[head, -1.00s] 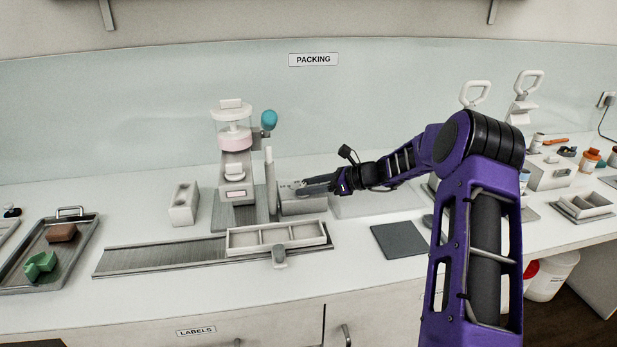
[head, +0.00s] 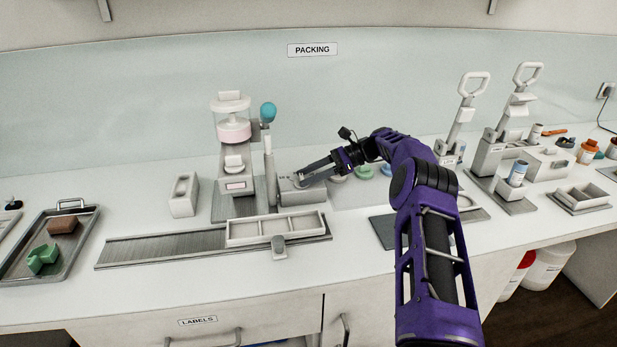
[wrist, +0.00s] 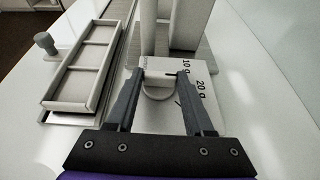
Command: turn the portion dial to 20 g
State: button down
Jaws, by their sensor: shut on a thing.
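The portion dial (wrist: 158,79) is a pale bar-shaped knob on a round base, on top of a light block (head: 303,195). In the wrist view the block carries the printed marks "10 g" and "20 g", with another mark partly hidden behind the right finger. A dark line on the knob points toward the 10 g side. My gripper (wrist: 160,76) has one finger at each end of the knob bar and is shut on it. In the head view my gripper (head: 300,180) reaches the block from the right and mostly hides the dial.
The cream machine (head: 235,165) with a teal-knobbed lever (head: 268,112) stands just left of the block. A compartment tray (head: 236,236) sits on the rail in front. A dark mat (head: 381,229) is to the right.

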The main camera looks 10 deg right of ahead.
dwell(0.7)
jog(key=shift+c, duration=1.4)
grip_release()
jog(key=shift+r, duration=0.1)
